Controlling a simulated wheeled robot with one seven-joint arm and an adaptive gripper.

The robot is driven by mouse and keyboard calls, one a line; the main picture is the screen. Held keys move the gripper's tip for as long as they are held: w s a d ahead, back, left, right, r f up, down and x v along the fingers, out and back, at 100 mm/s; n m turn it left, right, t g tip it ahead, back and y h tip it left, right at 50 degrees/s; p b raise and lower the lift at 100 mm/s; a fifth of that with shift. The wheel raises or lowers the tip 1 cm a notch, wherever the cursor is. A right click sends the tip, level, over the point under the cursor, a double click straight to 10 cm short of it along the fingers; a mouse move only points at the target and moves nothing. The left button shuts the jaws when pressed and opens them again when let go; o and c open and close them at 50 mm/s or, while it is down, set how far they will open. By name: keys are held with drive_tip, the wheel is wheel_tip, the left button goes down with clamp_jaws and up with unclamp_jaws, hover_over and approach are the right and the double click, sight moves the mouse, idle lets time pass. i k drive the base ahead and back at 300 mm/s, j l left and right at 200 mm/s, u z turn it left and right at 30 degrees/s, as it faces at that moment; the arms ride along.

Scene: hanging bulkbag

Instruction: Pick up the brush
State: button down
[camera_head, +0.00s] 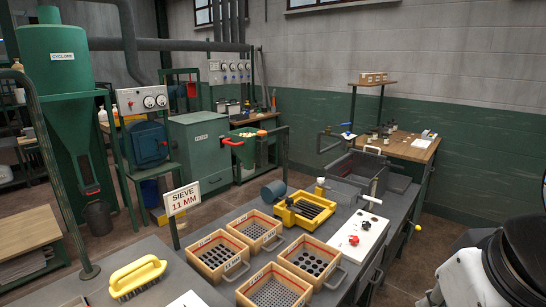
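A yellow brush (137,276) with a looped handle and dark bristles lies on the grey bench at the lower left, bristles down. Nothing touches it that I can see. My arm shows only as a white and black link at the lower right edge. My gripper is not in view.
A green post (62,190) rises beside the bench's left edge. A white sheet (187,300) lies at the front edge. Bare bench surrounds the brush.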

sight(151, 268)
drive_tip(key=u, duration=1.5)
